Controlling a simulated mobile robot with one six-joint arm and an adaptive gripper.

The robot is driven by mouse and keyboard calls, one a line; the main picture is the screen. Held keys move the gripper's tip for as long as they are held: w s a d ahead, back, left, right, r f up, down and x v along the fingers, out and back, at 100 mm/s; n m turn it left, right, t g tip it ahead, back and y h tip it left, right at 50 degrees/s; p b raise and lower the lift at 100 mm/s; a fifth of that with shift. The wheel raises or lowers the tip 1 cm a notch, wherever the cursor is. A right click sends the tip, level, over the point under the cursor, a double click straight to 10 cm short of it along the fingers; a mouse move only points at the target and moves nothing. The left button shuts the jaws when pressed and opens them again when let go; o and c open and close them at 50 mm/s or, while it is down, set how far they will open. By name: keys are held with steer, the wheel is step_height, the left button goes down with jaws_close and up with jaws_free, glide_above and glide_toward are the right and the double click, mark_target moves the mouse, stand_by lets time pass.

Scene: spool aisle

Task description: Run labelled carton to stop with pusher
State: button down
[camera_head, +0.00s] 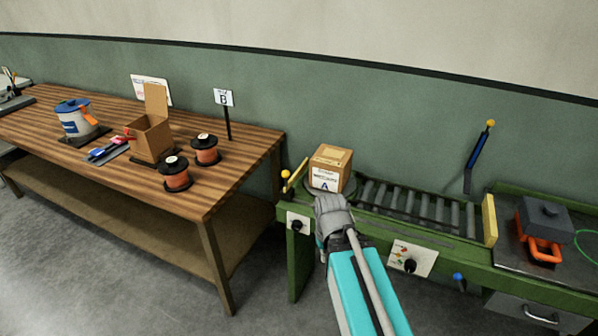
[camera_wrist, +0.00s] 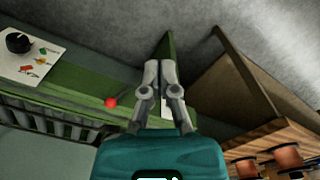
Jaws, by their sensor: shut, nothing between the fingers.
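The labelled carton (camera_head: 330,170), a brown box with a white label reading A, sits upright at the left end of the green roller conveyor (camera_head: 420,232). A yellow stop plate (camera_head: 489,220) stands at the right end of the rollers. A dark blue stick with a yellow tip (camera_head: 478,150), possibly the pusher, stands tilted behind the rollers at the right. My gripper (camera_head: 330,205) is in front of the carton in the head view and hides its lower part; I cannot tell whether they touch. In the wrist view my gripper (camera_wrist: 160,68) is shut and empty.
A wooden bench (camera_head: 235,160) at left holds spools (camera_head: 206,150), an open box (camera_head: 150,138) and a B sign (camera_head: 223,98). A control panel (camera_head: 412,258) is on the conveyor front. A red knob (camera_wrist: 111,103) shows beside my fingers. An orange-and-grey device (camera_head: 543,230) stands right of the stop.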

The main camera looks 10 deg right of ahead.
steer(key=c, duration=1.3)
jaws_free()
steer(key=o, duration=0.4)
steer(key=shift+w+f, duration=0.1)
steer(key=shift+w, duration=0.25)
steer(key=o, duration=0.6)
steer(key=w+m+h, duration=0.1)
steer(key=w, duration=0.1)
steer(key=w+t+b, duration=0.1)
steer(key=w, duration=0.1)
steer(key=w+f+m+h, duration=0.1)
steer(key=w, duration=0.1)
steer(key=shift+w+a+m+h+b, duration=0.15)
steer(key=shift+w+m+h+b, duration=0.1)
steer(key=shift+m+h+b, duration=0.1)
steer(key=shift+o, duration=0.2)
steer(key=w+a+r+m+t+h+b, duration=0.2)
steer(key=w+a, duration=0.5)
steer(key=w, duration=0.4)
steer(key=w+a+r+m+t+h+b, duration=0.2)
steer(key=w+a+r+m+t+h, duration=0.2)
steer(key=w+a+t, duration=0.3)
steer(key=w+m, duration=0.1)
steer(key=w, duration=0.3)
steer(key=shift+w+a+r+m+b, duration=0.25)
steer(key=shift+m+b, duration=0.05)
steer(key=shift+m, duration=0.05)
steer(key=shift+d, duration=0.1)
